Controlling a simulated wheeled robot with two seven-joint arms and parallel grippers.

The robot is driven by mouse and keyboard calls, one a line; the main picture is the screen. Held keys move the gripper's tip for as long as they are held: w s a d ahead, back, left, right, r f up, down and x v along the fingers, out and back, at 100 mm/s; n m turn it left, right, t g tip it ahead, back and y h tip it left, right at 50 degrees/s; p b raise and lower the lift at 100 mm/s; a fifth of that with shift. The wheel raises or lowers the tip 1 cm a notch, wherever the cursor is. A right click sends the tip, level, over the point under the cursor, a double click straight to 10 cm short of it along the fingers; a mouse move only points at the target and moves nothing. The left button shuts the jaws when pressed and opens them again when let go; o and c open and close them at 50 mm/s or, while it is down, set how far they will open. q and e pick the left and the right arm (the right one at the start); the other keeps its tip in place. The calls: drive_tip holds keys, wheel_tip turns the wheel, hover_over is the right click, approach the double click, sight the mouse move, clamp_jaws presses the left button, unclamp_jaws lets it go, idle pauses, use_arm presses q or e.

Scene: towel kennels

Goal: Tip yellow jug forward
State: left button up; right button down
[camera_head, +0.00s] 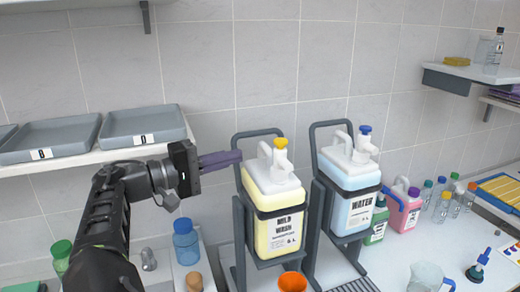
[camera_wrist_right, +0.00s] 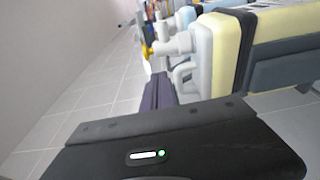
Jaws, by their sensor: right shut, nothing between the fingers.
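The yellow jug (camera_head: 279,234), labelled MILD WASH, has a white top with a yellow cap. It stands in a dark metal cradle (camera_head: 244,240) and leans slightly. My right gripper (camera_head: 238,157) is shut and empty, its purple fingers pointing right beside the upper left of the jug. The fingertips are close to the cradle's upright bar; I cannot tell if they touch it. In the right wrist view, the shut fingers (camera_wrist_right: 158,90) show next to the jug's white neck, and the yellow jug (camera_wrist_right: 285,28) fills the upper right. My left gripper is not in view.
An orange cup (camera_head: 292,282) sits below the yellow jug. The blue WATER jug (camera_head: 351,211) stands in a similar cradle to the right. Grey trays (camera_head: 145,127) rest on a shelf at left. Small bottles line the right side.

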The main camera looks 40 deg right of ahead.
drive_tip(key=d, duration=0.1)
drive_tip(key=p, duration=0.2)
hover_over(268, 176)
drive_tip(key=shift+a, duration=0.1)
idle(0.4)
